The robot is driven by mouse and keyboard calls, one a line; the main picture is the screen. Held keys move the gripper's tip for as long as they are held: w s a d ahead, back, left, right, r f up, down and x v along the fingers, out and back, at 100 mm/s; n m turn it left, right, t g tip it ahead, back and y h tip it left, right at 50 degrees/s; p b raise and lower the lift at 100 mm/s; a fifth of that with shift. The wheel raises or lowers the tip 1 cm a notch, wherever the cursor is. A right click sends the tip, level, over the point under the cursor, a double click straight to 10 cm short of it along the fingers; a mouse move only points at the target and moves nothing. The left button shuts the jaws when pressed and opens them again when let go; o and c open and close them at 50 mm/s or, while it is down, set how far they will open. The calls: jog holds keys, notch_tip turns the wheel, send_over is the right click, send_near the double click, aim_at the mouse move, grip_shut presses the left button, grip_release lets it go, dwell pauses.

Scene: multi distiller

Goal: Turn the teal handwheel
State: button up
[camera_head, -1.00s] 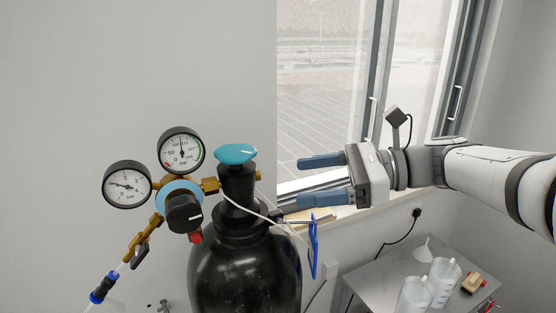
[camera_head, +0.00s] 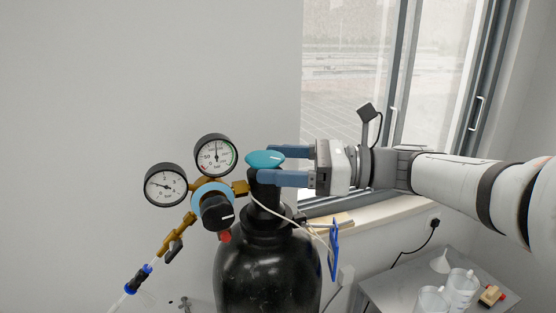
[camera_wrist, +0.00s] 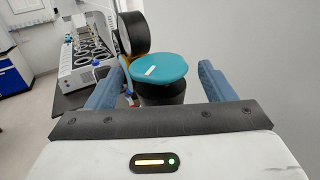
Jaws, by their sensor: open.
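The teal handwheel (camera_head: 264,158) sits on top of the black gas cylinder (camera_head: 266,272) in the head view. In the wrist view the handwheel (camera_wrist: 159,69) shows as a flat teal disc with a white mark. My gripper (camera_head: 268,166) reaches in from the right, level with the handwheel. Its two blue fingers are open, one on the far side and one on the near side, with their tips close to the handwheel. In the wrist view the handwheel lies between and slightly beyond the fingers, with gaps to both. Nothing is held.
Two pressure gauges (camera_head: 166,185) and a regulator knob (camera_head: 217,211) stand left of the handwheel. A white cable and a blue tag (camera_head: 334,249) hang at the cylinder's right. A window is behind.

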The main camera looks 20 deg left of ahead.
jog(key=shift+s, duration=0.1)
jog(key=shift+c, duration=0.2)
jog(key=c, duration=0.7)
jog(key=shift+s+a, duration=0.1)
jog(key=shift+a, duration=0.1)
jog(key=shift+c, duration=0.7)
jog(key=shift+d, duration=0.15)
jog(key=m+t+b, duration=0.1)
jog(key=t, duration=0.1)
jog(key=m+t, duration=0.2)
jog(key=t, duration=0.1)
jog(key=s+m+t+y+b, duration=0.1)
jog(key=m+t, duration=0.1)
jog(key=shift+f+t+b, duration=0.1)
jog(key=shift+t+b, duration=0.2)
jog(key=shift+s+m+t+h+b, duration=0.2)
jog(key=shift+m+t+h+b, duration=0.3)
jog(key=shift+m+t+b, duration=1.3)
jog(key=shift+n+t+p, duration=0.3)
jog(key=shift+t+p, duration=0.15)
jog(key=shift+t, duration=0.05)
